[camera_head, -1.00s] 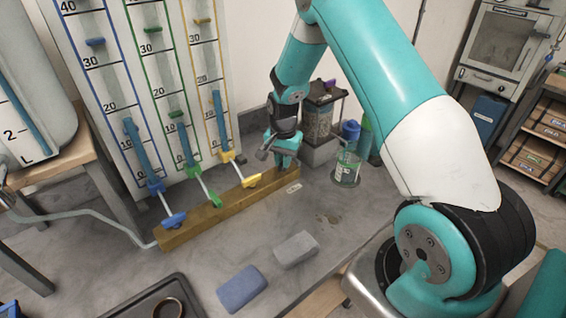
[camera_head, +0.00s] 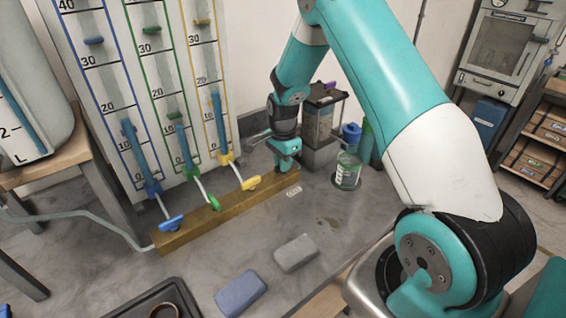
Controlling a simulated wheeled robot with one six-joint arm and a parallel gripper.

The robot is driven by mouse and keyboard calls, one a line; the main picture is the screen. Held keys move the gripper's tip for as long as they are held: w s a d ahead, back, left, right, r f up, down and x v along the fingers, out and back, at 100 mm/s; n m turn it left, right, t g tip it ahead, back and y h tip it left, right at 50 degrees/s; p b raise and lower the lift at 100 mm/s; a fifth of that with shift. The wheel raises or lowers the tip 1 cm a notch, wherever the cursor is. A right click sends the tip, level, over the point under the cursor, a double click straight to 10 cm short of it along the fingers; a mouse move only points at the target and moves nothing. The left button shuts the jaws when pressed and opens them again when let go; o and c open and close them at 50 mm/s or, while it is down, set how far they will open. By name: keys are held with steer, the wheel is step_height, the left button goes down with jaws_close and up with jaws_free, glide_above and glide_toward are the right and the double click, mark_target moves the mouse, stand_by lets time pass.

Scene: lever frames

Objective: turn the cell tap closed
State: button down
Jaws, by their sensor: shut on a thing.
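My gripper (camera_head: 283,163) is at the right end of a wooden rail (camera_head: 213,219), pointing down and shut on the cell tap. The gripper hides the tap, so its handle angle cannot be seen. A small white label (camera_head: 293,191) lies on the bench just in front of that end. Three other taps sit along the rail: blue (camera_head: 171,224), green (camera_head: 213,203) and yellow (camera_head: 250,183).
A scale board with blue, green and yellow columns (camera_head: 160,90) stands behind the rail. A glass jar (camera_head: 348,172) and a container (camera_head: 320,120) stand right of my gripper. Grey (camera_head: 296,253) and blue (camera_head: 241,293) blocks lie in front, near a dark tray (camera_head: 120,308).

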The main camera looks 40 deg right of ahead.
stand_by(0.3)
steer(key=c, duration=1.1)
jaws_free()
steer(key=shift+c, duration=0.2)
step_height(320, 180, up, 18)
steer(key=b, duration=0.3)
steer(key=shift+f, duration=0.25)
steer(key=s+a+r+n+y, duration=0.1)
steer(key=s+a+r+n, duration=0.1)
steer(key=s+a+n, duration=0.4)
steer(key=s+a+r+n, duration=0.2)
steer(key=s+a+n, duration=0.15)
steer(key=a, duration=0.35)
steer(key=s+a+n+y, duration=0.1)
steer(key=s+a+n, duration=0.4)
steer(key=s+n, duration=0.2)
steer(key=s+a+n+y, duration=0.2)
steer(key=s+a+n, duration=0.4)
steer(key=s, duration=0.5)
steer(key=shift+s+a+r+n, duration=0.2)
steer(key=shift+s+n, duration=0.2)
steer(key=shift+n, duration=0.85)
